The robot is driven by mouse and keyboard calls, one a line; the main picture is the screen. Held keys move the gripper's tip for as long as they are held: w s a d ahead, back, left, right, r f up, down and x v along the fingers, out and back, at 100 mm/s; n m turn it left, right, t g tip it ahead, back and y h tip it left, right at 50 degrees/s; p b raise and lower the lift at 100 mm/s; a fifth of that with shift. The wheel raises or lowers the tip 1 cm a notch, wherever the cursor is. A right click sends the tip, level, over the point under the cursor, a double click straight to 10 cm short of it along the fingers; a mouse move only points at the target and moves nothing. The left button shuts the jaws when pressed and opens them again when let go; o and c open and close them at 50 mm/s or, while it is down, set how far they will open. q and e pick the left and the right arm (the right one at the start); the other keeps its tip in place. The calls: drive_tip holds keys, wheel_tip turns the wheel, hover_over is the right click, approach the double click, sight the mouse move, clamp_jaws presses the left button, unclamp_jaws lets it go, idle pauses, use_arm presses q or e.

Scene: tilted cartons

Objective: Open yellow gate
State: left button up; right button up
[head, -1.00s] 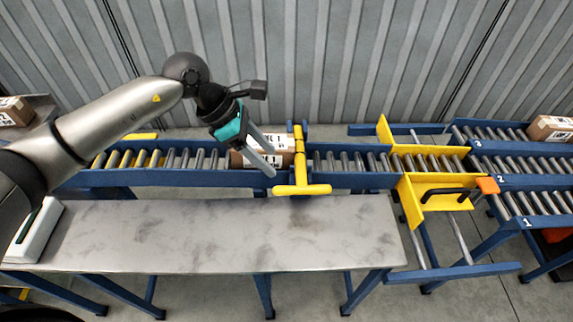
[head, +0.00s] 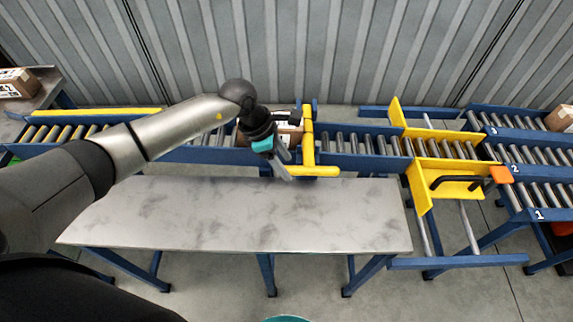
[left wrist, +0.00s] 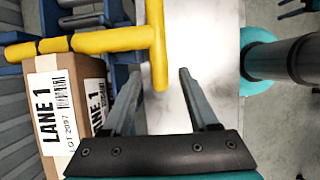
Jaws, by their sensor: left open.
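The yellow gate (head: 308,140) stands across the blue roller conveyor, with a T-shaped handle whose crossbar lies over the near rail. A brown carton (head: 290,135) is on the rollers just left of the gate; its "LANE 1" label shows in the left wrist view (left wrist: 62,110). My left gripper (head: 285,173) is open and empty at the left end of the crossbar. In the left wrist view, the crossbar's end (left wrist: 159,70) shows between the open fingertips (left wrist: 160,72); I cannot tell if they touch it. My right gripper is not in view.
A bare grey table (head: 240,220) stands in front of the conveyor. A yellow pusher frame (head: 435,170) with a black handle and orange end is at the right, before numbered lanes. Other cartons sit at far left (head: 18,83) and far right (head: 560,118).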

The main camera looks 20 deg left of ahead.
use_arm(q)
drive_tip(key=shift+w+d+f, duration=0.1)
drive_tip(key=shift+d+f, duration=0.15)
drive_tip(key=shift+f, duration=0.45)
clamp_jaws()
idle(1.0)
